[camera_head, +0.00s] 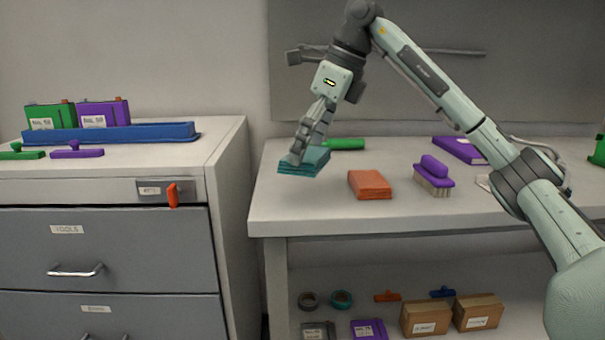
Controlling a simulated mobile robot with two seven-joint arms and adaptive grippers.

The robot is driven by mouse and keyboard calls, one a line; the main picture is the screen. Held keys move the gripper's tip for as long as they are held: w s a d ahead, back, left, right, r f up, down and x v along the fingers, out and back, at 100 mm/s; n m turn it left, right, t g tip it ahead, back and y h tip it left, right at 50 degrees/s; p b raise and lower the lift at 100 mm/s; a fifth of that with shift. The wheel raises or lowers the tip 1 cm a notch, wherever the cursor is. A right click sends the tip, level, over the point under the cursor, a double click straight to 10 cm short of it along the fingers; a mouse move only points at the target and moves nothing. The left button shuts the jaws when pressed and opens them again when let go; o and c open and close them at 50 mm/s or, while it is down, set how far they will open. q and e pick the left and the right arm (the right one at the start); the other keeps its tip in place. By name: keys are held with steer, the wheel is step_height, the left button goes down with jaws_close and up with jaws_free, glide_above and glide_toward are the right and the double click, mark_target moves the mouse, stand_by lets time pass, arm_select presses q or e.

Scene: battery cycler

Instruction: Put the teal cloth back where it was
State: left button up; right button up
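The teal cloth (316,158) is a folded stack at the left end of the grey bench top. My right arm comes in from the right and reaches across above the bench. My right gripper (296,158) points down, with its fingertips at the cloth's left part and covering some of it. The fingers are seen nearly edge-on, so I cannot tell whether they are closed on the cloth. The cloth looks to be at or very near the bench surface. My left gripper is not in view.
An orange folded cloth (369,185), a purple brush (434,176) and a purple book (460,150) lie to the right. A green cylinder (345,144) lies behind. Boxes (426,317) sit on the lower shelf.

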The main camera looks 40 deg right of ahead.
mark_target(297, 190)
steer(key=w+f, duration=0.1)
steer(key=w+d, duration=0.1)
steer(key=w+d+f, duration=0.1)
steer(key=w, duration=0.1)
steer(key=shift+f, duration=0.35)
steer(key=shift+w+d+f, duration=0.15)
steer(key=shift+f, duration=0.25)
step_height(297, 190, down, 3)
steer(key=shift+f, duration=0.3)
steer(key=o, duration=0.8)
steer(key=shift+c, duration=0.2)
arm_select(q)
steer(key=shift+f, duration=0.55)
